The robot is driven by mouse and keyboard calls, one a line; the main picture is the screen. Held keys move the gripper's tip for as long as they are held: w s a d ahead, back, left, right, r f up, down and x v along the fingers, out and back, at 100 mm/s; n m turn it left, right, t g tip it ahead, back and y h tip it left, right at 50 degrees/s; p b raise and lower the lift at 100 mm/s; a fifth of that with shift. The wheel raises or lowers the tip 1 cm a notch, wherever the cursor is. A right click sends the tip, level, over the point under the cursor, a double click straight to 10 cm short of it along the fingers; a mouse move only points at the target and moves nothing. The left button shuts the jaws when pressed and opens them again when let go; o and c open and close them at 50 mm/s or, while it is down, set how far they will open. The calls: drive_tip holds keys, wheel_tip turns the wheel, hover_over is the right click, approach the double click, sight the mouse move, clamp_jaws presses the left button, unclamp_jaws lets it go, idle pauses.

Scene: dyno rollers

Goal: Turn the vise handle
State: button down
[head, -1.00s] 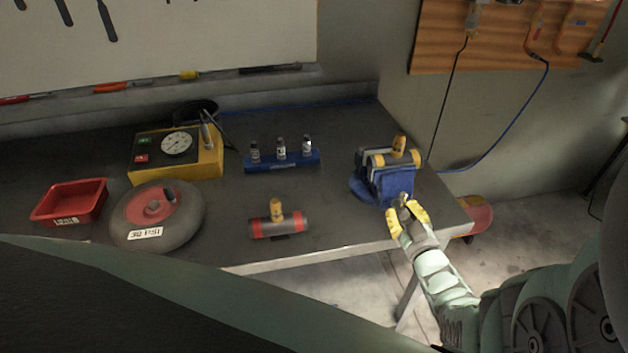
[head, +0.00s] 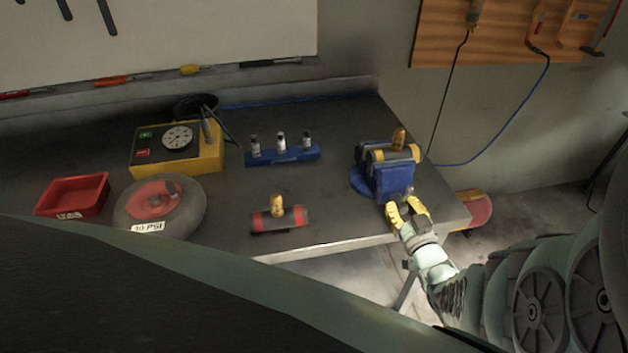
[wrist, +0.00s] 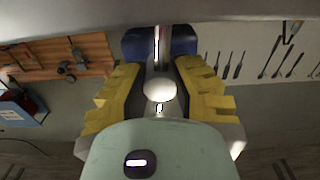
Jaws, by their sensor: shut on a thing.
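The blue vise (head: 392,180) stands at the right end of the workbench, with a dark cylinder with yellow ends (head: 394,153) in its jaws. My gripper (head: 408,210) is at the front of the vise, just beyond the bench's front edge. In the wrist view its yellow-padded fingers (wrist: 160,95) are on both sides of the vise handle (wrist: 158,50), a metal bar with a pale round end. The gripper is shut on the handle. The vise body (wrist: 185,40) shows behind it as dark blue. Part of the handle is hidden by the fingers in the head view.
On the workbench (head: 335,200) are a red-ended roller (head: 279,220), a blue holder with small bottles (head: 270,158), a yellow gauge box (head: 205,160), a wheel (head: 190,212) and a red tray (head: 75,192). A red round object (head: 475,208) is below the right end.

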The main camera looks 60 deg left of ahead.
drive_tip(key=shift+d+f, duration=0.15)
drive_tip(key=shift+f, duration=0.05)
drive_tip(key=c, duration=1)
unclamp_jaws()
drive_tip(key=shift+o, duration=1.4)
drive_tip(key=shift+r, duration=0.1)
drive_tip(key=v, duration=1.2)
